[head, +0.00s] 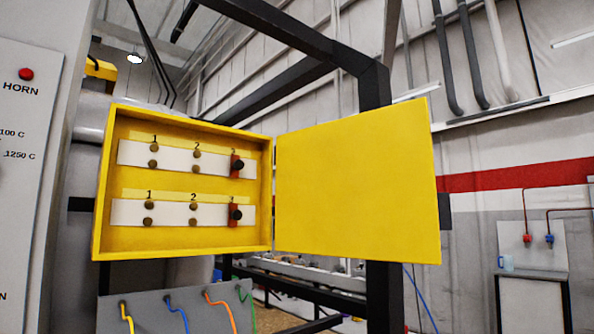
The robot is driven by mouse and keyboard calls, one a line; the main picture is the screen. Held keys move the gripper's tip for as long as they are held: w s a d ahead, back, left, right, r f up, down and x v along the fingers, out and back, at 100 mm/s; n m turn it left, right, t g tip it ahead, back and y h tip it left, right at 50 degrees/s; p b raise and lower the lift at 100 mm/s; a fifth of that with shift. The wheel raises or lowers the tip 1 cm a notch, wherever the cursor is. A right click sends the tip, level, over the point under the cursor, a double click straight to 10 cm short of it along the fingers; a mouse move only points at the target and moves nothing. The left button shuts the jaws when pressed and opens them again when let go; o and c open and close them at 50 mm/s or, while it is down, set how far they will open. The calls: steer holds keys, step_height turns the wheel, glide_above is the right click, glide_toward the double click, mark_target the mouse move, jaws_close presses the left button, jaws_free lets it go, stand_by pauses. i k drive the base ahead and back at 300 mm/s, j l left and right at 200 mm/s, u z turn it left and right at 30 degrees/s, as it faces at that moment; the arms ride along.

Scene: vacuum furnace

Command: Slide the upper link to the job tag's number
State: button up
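The yellow link box (185,246) stands open in the head view. Inside are two white strips, each marked 1, 2 and 3 above pairs of brass studs. The upper link (235,168) is a red-brown piece with a black knob, and it sits at position 3 on the upper strip (177,155). The lower link (234,219), of the same look, sits at position 3 on the lower strip (172,213). I cannot make out a job tag. My gripper is not in view.
The box's yellow door (357,182) is swung open to the right. A grey panel (192,316) with coloured cables stands below the box. A white panel (25,190) with a red HORN button (26,74) is at the left. A dark frame post (378,290) stands behind the door.

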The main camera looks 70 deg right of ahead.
mark_target(236, 165)
steer(key=j+z, duration=0.1)
steer(key=z, duration=0.4)
steer(key=k+z, duration=0.1)
steer(key=z, duration=0.4)
steer(key=j+z, duration=0.1)
steer(key=z, duration=0.35)
steer(key=k, duration=0.05)
